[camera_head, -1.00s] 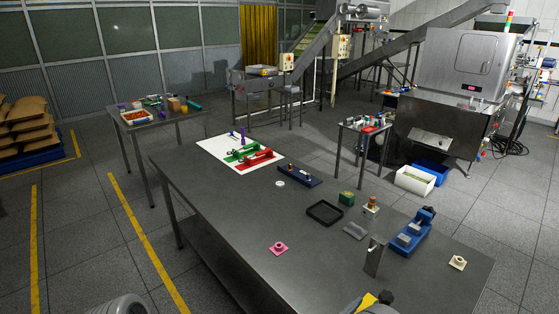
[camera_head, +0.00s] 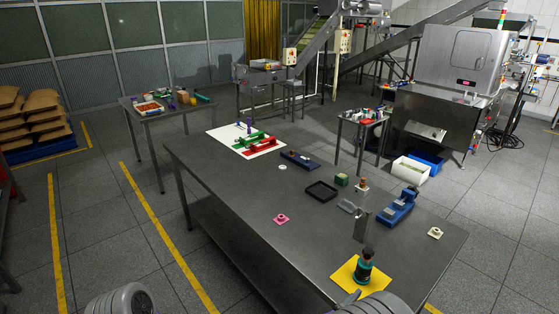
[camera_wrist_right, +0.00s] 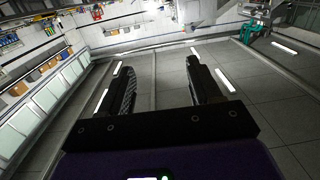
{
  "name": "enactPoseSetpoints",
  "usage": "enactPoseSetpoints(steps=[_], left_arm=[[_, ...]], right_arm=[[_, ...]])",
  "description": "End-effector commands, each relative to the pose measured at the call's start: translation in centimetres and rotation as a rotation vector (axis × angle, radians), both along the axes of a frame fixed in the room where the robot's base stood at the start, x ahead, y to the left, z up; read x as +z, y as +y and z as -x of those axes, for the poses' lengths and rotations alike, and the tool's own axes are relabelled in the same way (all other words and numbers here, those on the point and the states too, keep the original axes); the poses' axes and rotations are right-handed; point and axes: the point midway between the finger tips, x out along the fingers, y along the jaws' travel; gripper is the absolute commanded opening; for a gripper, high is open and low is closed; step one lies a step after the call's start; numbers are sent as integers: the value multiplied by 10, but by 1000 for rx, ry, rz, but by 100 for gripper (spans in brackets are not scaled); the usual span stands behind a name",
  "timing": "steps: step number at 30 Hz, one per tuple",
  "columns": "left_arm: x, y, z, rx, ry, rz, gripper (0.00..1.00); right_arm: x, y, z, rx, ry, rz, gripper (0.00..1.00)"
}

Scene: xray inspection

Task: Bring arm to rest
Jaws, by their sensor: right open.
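My right gripper (camera_wrist_right: 160,65) shows in the right wrist view with its two dark fingers wide apart and nothing between them. In the head view, no gripper shows. Only rounded grey parts of my own arms show at the bottom edge, one at bottom left and one at bottom right below the yellow mat. My left gripper is out of view.
The long grey table (camera_head: 235,207) holds a yellow mat (camera_head: 345,275) with a dark teal-banded bottle (camera_head: 364,266), a pink piece (camera_head: 281,219), a black tray (camera_head: 321,198), a blue device (camera_head: 398,207) and a white sheet (camera_head: 217,137). Open floor lies left of it.

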Motion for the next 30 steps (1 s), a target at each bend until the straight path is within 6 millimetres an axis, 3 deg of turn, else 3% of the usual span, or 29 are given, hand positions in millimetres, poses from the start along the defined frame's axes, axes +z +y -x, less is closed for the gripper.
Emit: enactPoseSetpoints(steps=[1, 8, 14, 17, 18, 21, 25, 30], left_arm=[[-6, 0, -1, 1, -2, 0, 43], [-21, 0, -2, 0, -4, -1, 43], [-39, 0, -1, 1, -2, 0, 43], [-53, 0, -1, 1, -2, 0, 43], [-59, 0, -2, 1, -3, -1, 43], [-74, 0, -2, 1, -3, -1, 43], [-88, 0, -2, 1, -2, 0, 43], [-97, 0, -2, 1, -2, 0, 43]], right_arm=[[-20, -2, -4, 19, 35, -21, 63], [-97, 3, -18, 145, 203, -145, 63], [-192, 14, -12, 276, 422, -318, 63], [-259, 28, 6, 362, 589, -462, 63], [-287, 36, 18, 401, 664, -532, 63], [-345, 59, 56, 498, 849, -707, 63], [-388, 87, 105, 610, 1042, -897, 63], [-407, 107, 145, 707, 1185, -1035, 63]])
